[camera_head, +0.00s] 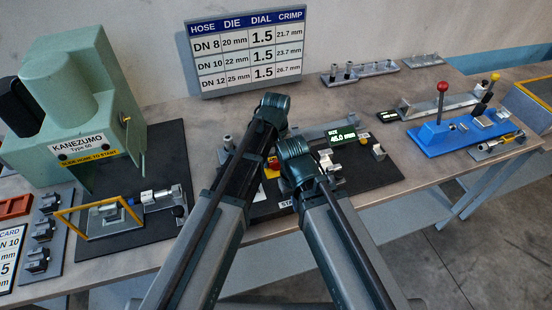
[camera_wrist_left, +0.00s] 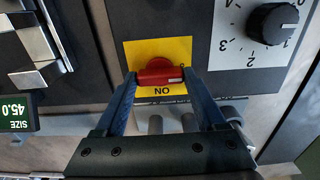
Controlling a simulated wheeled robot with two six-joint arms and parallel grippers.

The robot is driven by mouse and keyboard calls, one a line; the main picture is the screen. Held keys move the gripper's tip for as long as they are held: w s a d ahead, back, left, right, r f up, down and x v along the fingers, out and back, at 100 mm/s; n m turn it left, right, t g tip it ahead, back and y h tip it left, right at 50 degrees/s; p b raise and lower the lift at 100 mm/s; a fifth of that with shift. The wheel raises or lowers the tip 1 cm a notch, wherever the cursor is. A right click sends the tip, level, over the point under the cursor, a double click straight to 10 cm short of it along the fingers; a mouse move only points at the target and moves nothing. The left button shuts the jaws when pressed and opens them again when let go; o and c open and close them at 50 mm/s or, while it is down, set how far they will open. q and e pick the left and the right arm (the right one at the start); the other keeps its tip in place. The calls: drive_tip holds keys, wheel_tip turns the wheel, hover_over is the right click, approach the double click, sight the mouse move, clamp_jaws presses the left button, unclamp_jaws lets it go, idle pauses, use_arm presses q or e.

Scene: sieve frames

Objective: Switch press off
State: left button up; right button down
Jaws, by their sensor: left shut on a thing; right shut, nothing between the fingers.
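The red switch knob (camera_wrist_left: 160,73) sits on a yellow plate (camera_wrist_left: 181,49) on a dark panel; the word ON shows upside down below it in the left wrist view. The knob's white mark lies level, toward the right. My left gripper (camera_wrist_left: 159,80) is shut on the knob, one blue finger on each side. In the head view the red knob (camera_head: 273,162) shows between my two arms, and the left fingers are hard to make out. My right gripper (camera_head: 301,165) is lower, shut and empty near the panel, its fingers mostly hidden by the arm.
A black dial (camera_wrist_left: 273,23) on a white numbered plate and a lit SIZE display (camera_wrist_left: 17,113) flank the switch. The green Kanezumo press (camera_head: 75,105) stands at the left. A blue fixture (camera_head: 455,132) with a red-topped lever stands at the right.

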sight(276, 161)
idle(0.4)
use_arm(q)
drive_tip(key=o, duration=1.3)
drive_tip(key=shift+r, duration=0.1)
use_arm(e)
drive_tip(key=shift+r, duration=0.1)
use_arm(q)
wheel_tip(276, 161, up, 14)
drive_tip(key=p, duration=1.4)
drive_tip(key=shift+f, duration=0.2)
use_arm(e)
wheel_tip(276, 161, up, 14)
drive_tip(key=shift+f, duration=0.2)
